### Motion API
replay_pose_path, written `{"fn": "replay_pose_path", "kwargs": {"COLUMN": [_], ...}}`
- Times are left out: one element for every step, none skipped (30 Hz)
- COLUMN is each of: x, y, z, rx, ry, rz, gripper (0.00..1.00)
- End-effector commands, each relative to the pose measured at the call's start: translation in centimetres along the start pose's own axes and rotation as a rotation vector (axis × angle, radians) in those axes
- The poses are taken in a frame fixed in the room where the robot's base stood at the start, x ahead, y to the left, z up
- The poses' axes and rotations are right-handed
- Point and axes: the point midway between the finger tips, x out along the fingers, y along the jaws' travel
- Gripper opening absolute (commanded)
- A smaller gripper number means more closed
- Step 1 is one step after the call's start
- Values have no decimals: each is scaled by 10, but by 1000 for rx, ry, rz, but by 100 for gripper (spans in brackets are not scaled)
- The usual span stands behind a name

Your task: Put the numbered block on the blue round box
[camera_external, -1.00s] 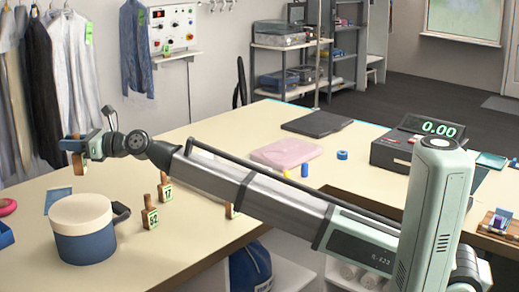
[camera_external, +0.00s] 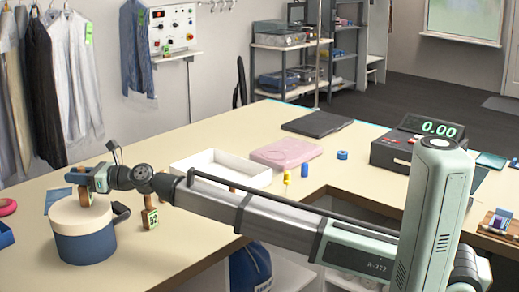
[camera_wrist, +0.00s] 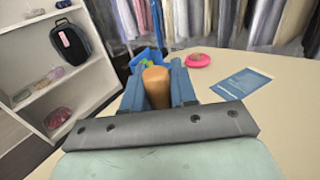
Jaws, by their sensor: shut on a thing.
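The blue round box (camera_external: 85,246) stands on the table at the left, with a cream lid (camera_external: 78,217) on it. My gripper (camera_external: 84,179) is over the lid and shut on a wooden numbered block (camera_external: 86,197), held upright. The block's lower end is at the lid's far part; I cannot tell whether it touches. Its number is not readable. In the wrist view, the block's rounded brown top (camera_wrist: 156,86) is between the two blue fingers (camera_wrist: 157,88), and the box is hidden.
Another numbered block (camera_external: 150,219) stands right of the box. A white open tray (camera_external: 186,174) lies behind my arm, near a pink folder (camera_external: 286,152). A dark register (camera_external: 394,150) stands at the right.

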Motion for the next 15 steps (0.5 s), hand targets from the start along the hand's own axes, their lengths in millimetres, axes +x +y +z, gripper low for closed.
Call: {"fn": "replay_pose_path", "kwargs": {"x": [0, 0, 0, 0, 0, 0, 0, 0, 0, 0, 0, 0, 0, 0, 0], "y": [0, 0, 0, 0, 0, 0, 0, 0, 0, 0, 0, 0, 0, 0, 0], "z": [0, 0, 0, 0, -1, -2, -3, -3, -2, -2, -2, -2, -2, -2, -2], "rx": [0, 0, 0, 0, 0, 1, 1, 1, 1, 1, 1, 1, 1, 1, 1], "ry": [0, 0, 0, 0, 0, 0, 0, 0, 0, 0, 0, 0, 0, 0, 0], "rz": [0, 0, 0, 0, 0, 0, 0, 0, 0, 0, 0, 0, 0, 0, 0], "gripper": [0, 0, 0, 0, 0, 0, 0, 29, 33, 35, 38, 42, 45, 48, 52]}}
